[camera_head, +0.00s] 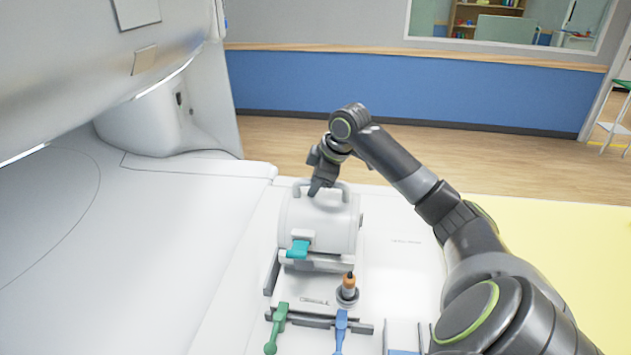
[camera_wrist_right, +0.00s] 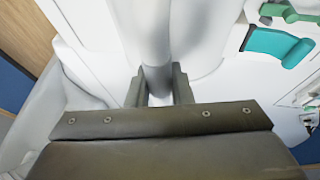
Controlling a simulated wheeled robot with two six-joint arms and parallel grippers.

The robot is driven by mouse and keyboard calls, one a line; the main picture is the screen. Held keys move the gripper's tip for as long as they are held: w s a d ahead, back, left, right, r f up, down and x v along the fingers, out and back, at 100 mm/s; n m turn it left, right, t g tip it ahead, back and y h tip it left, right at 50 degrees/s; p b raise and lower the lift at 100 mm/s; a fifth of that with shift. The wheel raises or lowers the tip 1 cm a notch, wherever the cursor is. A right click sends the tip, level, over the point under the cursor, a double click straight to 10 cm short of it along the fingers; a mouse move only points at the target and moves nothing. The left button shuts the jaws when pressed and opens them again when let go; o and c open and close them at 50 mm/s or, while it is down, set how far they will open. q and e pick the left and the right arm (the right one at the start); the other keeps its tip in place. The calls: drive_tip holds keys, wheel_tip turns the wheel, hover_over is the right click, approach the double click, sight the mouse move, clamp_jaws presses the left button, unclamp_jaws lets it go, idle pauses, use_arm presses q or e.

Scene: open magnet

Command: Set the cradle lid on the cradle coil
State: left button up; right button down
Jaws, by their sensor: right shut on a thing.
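The white, rounded cradle lid (camera_head: 322,218) is at the centre of the head view, with a handle on top. My right gripper (camera_head: 317,188) is at that handle. In the wrist view its fingers (camera_wrist_right: 160,90) are shut around the white handle bar (camera_wrist_right: 155,35). The lid appears level over the cradle coil (camera_head: 316,287), a pale base with dark edges. I cannot tell whether lid and coil touch. A teal latch (camera_head: 297,249) is at the lid's near side. The gripper hides part of the handle. My left gripper is not in view.
An orange-topped plug (camera_head: 348,284) stands in front of the lid. A green piece (camera_head: 276,328) and a blue piece (camera_head: 340,331) lie nearer. The large scanner housing (camera_head: 90,70) rises at left. A yellow surface (camera_head: 570,245) is clear at right.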

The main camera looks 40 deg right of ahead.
drive_tip(key=shift+f, duration=1.3)
drive_tip(key=c, duration=1.2)
unclamp_jaws()
drive_tip(key=shift+f+b, duration=0.1)
drive_tip(key=shift+b, duration=0.2)
drive_tip(key=b+v, duration=0.3)
drive_tip(key=v, duration=1.4)
drive_tip(key=shift+r, duration=0.3)
